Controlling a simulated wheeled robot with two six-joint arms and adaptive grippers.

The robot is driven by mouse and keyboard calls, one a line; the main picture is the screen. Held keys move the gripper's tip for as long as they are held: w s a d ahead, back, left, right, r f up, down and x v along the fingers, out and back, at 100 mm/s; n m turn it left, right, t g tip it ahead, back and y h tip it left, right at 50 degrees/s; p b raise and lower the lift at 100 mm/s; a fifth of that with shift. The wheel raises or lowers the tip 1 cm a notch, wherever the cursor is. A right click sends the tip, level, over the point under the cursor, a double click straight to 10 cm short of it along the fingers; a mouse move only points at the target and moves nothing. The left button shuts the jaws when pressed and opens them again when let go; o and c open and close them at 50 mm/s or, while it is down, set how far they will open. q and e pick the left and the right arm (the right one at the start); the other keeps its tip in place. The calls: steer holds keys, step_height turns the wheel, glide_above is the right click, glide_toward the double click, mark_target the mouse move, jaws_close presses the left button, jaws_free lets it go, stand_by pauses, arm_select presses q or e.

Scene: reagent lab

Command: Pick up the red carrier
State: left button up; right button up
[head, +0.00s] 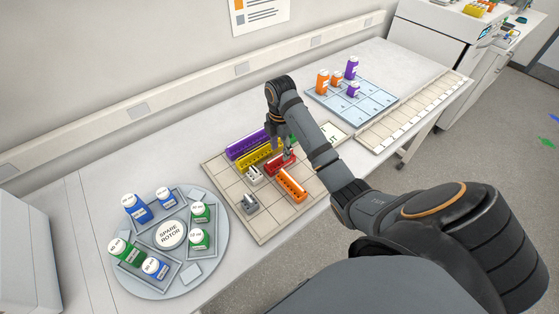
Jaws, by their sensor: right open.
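The red carrier (273,165) lies on the beige gridded board in the middle of the bench, among other coloured carriers. My right gripper (286,150) points down right over the red carrier and hides part of it. Its fingers are open around or just above the carrier's upper part; I cannot tell whether they touch it. My left gripper is not in view.
Purple (247,143), yellow (251,161), orange (291,185), white (254,175) and grey (250,203) carriers crowd the board (271,224). A round spare rotor (171,233) with bottles stands left. A blue gridded tray (377,101) holds bottles at the back right.

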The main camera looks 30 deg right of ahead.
mark_target(280, 156)
steer(key=shift+f, duration=0.3)
steer(key=shift+s+f+b, duration=0.1)
steer(key=shift+f+b, duration=0.4)
steer(key=shift+b, duration=0.15)
step_height(280, 156, down, 4)
steer(key=shift+r+b, duration=0.25)
steer(key=shift+b, duration=1)
steer(key=shift+f, duration=0.1)
steer(key=c, duration=0.8)
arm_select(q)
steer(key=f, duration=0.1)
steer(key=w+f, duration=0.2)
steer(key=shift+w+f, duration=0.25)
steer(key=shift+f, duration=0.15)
arm_select(e)
steer(key=shift+c, duration=0.4)
